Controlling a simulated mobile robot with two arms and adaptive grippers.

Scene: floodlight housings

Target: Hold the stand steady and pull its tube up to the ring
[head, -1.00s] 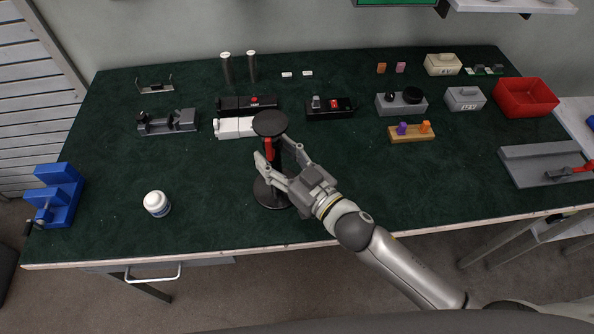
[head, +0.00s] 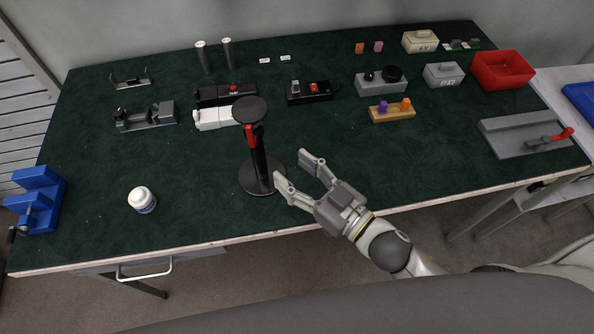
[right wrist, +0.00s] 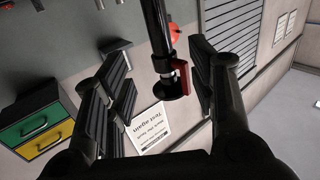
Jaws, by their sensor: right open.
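The stand has a round black base (head: 262,176), a dark upright tube (head: 259,150) with a red lever (head: 251,136), and a black disc (head: 249,110) on top. It stands upright near the table's front. I cannot make out the ring on the tube. My right gripper (head: 294,165) is open and empty, to the right of the stand, with its fingertips pointing toward it and apart from the tube. In the right wrist view the dark tube (right wrist: 158,38) and red lever (right wrist: 182,77) show between the spread fingers. My left gripper is not in view.
A white bottle (head: 142,200) and a blue fixture (head: 38,198) stand at the left. Black and white housings (head: 214,118) sit close behind the stand. A yellow block with pegs (head: 392,112) and a grey plate with a red handle (head: 535,136) are at the right. The front middle is clear.

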